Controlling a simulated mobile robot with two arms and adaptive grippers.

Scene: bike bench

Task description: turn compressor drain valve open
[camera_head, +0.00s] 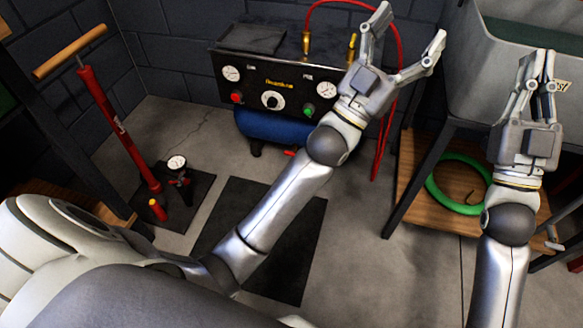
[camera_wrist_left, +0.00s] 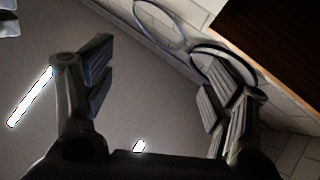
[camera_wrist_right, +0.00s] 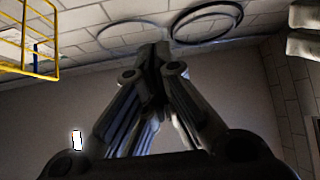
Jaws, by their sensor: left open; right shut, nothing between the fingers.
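The compressor stands at the back wall, with a black panel (camera_head: 272,84) of gauges and knobs above a blue tank (camera_head: 268,127). A small red part, likely the drain valve (camera_head: 291,152), shows low at the tank's underside. My left gripper (camera_head: 408,30) is open and empty, raised in front of the compressor's right end. Its spread fingers also show in the left wrist view (camera_wrist_left: 155,75), with nothing between them. My right gripper (camera_head: 541,58) is shut and empty, raised before the grey sink at the right. Its closed fingers show in the right wrist view (camera_wrist_right: 158,55).
A red hose (camera_head: 394,95) hangs down right of the compressor. A red floor pump (camera_head: 115,125) stands at the left. A grey sink (camera_head: 480,75) is above a wooden shelf (camera_head: 412,185) with a green ring (camera_head: 440,190). A dark mat (camera_head: 235,215) lies on otherwise open floor.

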